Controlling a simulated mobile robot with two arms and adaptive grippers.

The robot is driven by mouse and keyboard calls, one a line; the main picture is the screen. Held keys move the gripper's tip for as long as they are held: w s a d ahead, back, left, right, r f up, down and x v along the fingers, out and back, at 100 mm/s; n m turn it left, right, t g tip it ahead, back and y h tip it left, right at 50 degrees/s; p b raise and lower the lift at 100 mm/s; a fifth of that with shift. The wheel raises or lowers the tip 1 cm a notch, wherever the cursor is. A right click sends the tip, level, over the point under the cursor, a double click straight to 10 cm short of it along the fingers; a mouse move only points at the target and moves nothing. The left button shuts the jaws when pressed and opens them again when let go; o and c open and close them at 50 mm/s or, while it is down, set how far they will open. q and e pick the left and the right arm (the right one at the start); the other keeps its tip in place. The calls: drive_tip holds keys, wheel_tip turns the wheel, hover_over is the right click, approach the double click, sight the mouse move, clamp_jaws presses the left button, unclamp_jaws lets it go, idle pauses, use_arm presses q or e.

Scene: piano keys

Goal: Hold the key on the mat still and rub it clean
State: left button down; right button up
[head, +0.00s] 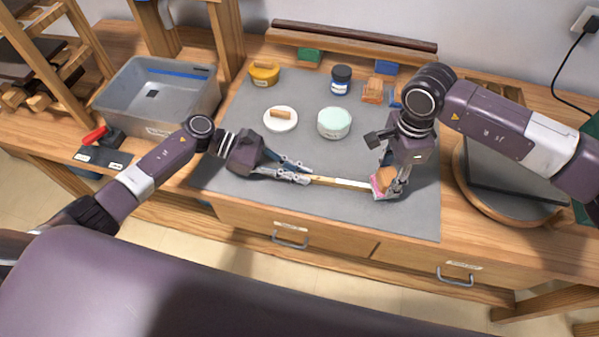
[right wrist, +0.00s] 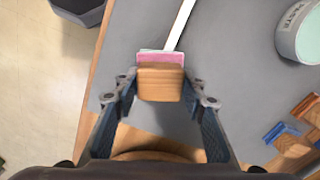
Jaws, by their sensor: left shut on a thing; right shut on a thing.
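The key (head: 338,183) is a long thin bar lying on the grey mat (head: 300,215) near its front edge, wood-coloured toward the left and white toward the right. My left gripper (head: 303,179) is shut on its left end. My right gripper (head: 387,190) is shut on a wooden block with a pink pad (head: 379,183), at the key's white right end. In the right wrist view the block (right wrist: 161,84) sits between the fingers, its pink face against the white key (right wrist: 180,24). The block hides that end of the key.
Behind the key stand a white dish (head: 271,124) holding a small wooden piece, a pale green tub (head: 334,123), a blue jar (head: 341,80) and a yellow pot (head: 264,74). Orange blocks (head: 373,92) lie behind my right gripper. A grey bin (head: 160,96) stands left.

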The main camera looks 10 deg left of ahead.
drive_tip(key=shift+a, duration=1.2)
